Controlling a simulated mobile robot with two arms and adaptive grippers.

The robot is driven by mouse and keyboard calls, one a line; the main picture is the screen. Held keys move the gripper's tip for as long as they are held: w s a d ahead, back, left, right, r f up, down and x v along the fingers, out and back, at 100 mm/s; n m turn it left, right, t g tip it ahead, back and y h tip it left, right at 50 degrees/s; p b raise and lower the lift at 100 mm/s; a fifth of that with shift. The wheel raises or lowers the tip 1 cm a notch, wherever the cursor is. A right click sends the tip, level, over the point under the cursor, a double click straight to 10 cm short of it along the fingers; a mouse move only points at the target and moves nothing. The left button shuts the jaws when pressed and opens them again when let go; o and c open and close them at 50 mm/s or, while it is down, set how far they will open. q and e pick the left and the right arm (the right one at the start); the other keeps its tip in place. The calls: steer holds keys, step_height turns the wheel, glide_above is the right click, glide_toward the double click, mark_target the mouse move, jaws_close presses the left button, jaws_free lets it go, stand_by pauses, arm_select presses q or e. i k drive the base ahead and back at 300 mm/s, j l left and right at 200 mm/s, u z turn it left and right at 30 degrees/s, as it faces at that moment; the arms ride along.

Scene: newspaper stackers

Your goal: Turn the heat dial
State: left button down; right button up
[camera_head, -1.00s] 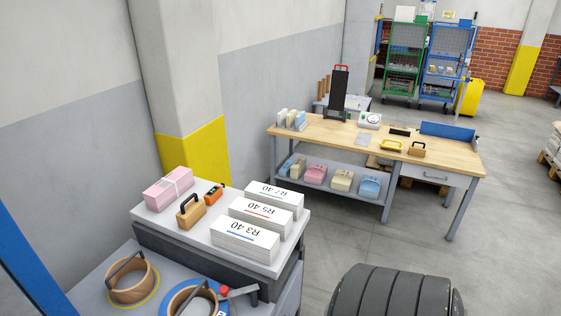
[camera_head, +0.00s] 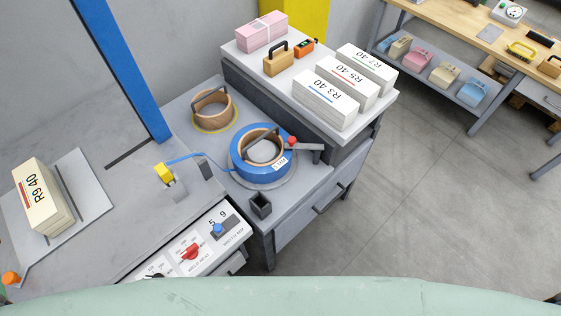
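A red dial (camera_head: 190,251) sits on a white sloped panel (camera_head: 205,240) at the front edge of the grey bench, low in the picture. The small lettering beneath it seems to read "weld heat". To its right is a blue knob (camera_head: 217,229) with the numbers 5 and 9 above it. To its left is a black dial (camera_head: 155,275), partly cut off at the bottom. Neither of my grippers is in view.
A blue strap coil (camera_head: 240,163) and a brown coil (camera_head: 212,109) sit behind the panel. A paper stack marked R9 40 (camera_head: 41,202) stands at left. A blue post (camera_head: 130,80) rises from the bench. White stacks (camera_head: 326,94) sit behind. Floor at right is clear.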

mark_target(191, 251)
steer(key=k+j+u, duration=0.1)
steer(key=u, duration=0.35)
steer(key=k+j+u, duration=0.1)
steer(key=u, duration=0.4)
